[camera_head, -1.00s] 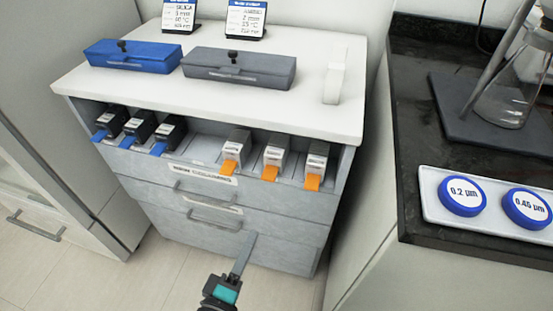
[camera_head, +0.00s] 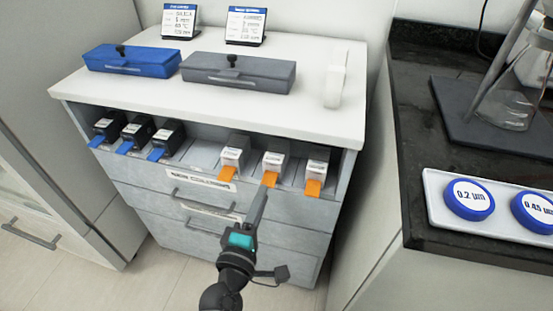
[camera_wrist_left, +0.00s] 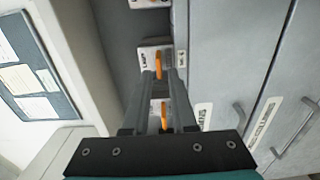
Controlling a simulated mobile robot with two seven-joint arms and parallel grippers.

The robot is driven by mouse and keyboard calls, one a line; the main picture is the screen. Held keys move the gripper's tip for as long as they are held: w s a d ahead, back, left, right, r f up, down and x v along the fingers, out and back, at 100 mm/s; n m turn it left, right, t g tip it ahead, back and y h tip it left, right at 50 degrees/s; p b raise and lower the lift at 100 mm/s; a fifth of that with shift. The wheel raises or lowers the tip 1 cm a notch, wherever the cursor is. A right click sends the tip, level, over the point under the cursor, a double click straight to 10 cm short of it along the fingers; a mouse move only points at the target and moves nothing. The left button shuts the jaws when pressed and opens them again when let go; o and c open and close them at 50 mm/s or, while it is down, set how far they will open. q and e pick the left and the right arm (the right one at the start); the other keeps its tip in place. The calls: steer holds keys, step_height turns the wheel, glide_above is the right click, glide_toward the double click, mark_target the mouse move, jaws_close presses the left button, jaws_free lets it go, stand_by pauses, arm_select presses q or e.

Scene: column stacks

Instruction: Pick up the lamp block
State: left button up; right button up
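The lamp block (camera_head: 273,161) appears to be the middle of three white blocks with orange tabs in the right part of the cabinet's shelf bay. In the left wrist view its label seems to read "LAMP" (camera_wrist_left: 145,58), and its orange tab stands just beyond my fingertips. My left gripper (camera_head: 259,196) is in front of the cabinet, just below and in front of this block's tab. In the left wrist view the left gripper (camera_wrist_left: 161,80) shows two spread fingers with nothing held between them. Contact with the tab cannot be told. My right gripper is not in view.
Two similar white blocks (camera_head: 231,157) (camera_head: 317,168) flank it closely. Several black blocks with blue tabs (camera_head: 137,134) sit at the left. The cabinet top (camera_head: 200,110) overhangs the bay, and drawers (camera_head: 215,232) lie below. A dark bench (camera_head: 425,120) stands at the right.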

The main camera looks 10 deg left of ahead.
mark_target(269, 183)
arm_select(q)
steer(key=w, duration=0.4)
steer(key=shift+w+d, duration=0.3)
steer(key=shift+w, duration=0.1)
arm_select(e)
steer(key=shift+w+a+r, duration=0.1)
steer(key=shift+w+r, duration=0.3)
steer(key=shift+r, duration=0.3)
arm_select(q)
steer(key=shift+c, duration=0.2)
jaws_close()
steer(key=shift+r, duration=0.1)
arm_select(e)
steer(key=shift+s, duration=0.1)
